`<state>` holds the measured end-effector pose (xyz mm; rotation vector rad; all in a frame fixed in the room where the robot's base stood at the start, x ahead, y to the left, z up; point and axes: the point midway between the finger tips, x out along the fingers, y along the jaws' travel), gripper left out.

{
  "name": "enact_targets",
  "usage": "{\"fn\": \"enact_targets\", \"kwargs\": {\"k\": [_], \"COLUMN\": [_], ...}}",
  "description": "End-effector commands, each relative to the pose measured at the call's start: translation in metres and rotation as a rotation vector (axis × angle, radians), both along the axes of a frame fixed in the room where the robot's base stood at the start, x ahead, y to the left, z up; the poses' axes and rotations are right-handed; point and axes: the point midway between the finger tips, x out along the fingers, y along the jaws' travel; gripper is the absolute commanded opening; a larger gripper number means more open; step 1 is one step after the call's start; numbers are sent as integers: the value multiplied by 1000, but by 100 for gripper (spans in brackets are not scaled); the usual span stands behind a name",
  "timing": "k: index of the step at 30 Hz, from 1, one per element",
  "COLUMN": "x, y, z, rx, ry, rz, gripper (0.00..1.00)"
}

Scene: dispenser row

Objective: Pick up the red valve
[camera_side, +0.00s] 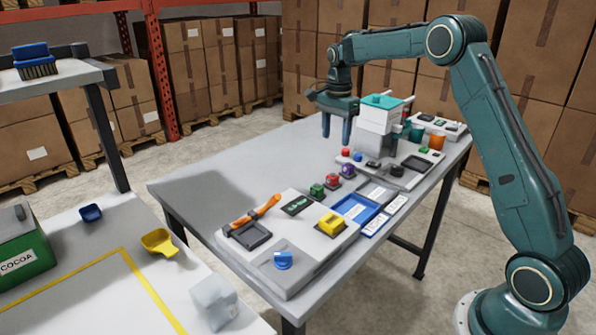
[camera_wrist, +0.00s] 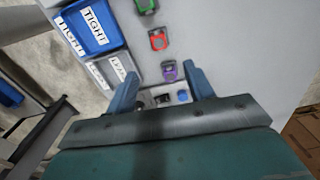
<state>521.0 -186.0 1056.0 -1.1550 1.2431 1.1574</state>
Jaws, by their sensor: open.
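The red valve (camera_side: 333,181) stands on the grey table in a short row, between a green valve (camera_side: 317,189) and a purple valve (camera_side: 348,170). In the wrist view the red valve (camera_wrist: 157,40) is ahead of the fingertips, with the green valve (camera_wrist: 146,5) beyond it and the purple valve (camera_wrist: 169,70) close to the gap between the fingers. My gripper (camera_side: 337,138) is open and empty, pointing down above the table, behind the row in the side view. It also shows in the wrist view (camera_wrist: 162,76).
A blue tray labelled TIGHT (camera_wrist: 109,43) lies beside the row, with a grey tray (camera_wrist: 99,75) adjoining. A dispenser (camera_side: 377,125) with red and blue knobs at its base stands behind. A scale-like station (camera_side: 290,262) with an orange-handled tool is in front. Table left is clear.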

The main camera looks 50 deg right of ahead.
Motion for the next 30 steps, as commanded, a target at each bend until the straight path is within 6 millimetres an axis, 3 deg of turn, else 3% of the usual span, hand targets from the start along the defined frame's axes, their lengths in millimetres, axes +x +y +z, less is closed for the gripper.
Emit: {"fn": "enact_targets", "kwargs": {"k": [8,22,30], "x": [0,0,0], "y": [0,1,1], "z": [-7,-69,-86], "rx": [0,0,0], "ry": [0,2,-1], "rz": [1,2,2], "gripper": [53,53,53]}}
